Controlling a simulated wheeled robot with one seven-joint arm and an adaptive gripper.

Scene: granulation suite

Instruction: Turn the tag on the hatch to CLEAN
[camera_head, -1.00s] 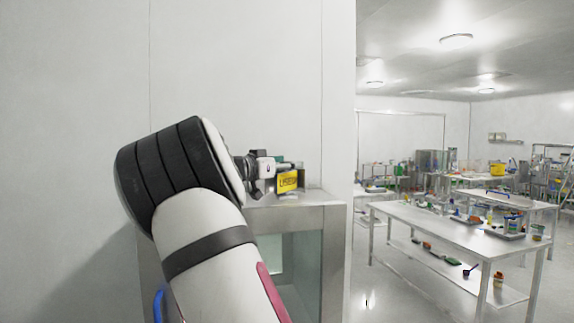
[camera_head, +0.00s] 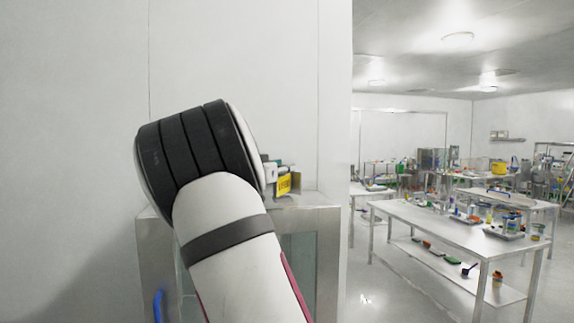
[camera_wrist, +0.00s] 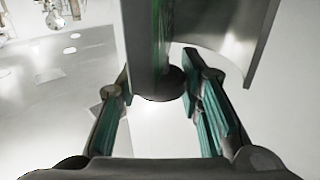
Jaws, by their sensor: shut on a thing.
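The hatch (camera_head: 322,250) is a steel-framed, glazed box against the wall in the head view. A yellow tag with dark lettering (camera_head: 283,186), too small to read, shows just above its top, with a brownish panel beside it. My gripper (camera_head: 284,164) is mostly hidden behind my arm in the head view. In the wrist view its teal-padded fingers (camera_wrist: 158,82) are shut on a dark round knob (camera_wrist: 163,88) at the end of an upright metal piece with a green streak. Whether this piece is part of the tag cannot be told.
A blue handle (camera_head: 158,304) is at the lower left of the hatch. A plain wall (camera_head: 70,130) stands behind. To the right, beyond the wall's edge, a steel table (camera_head: 440,226) carries several tools and containers, with open floor in front.

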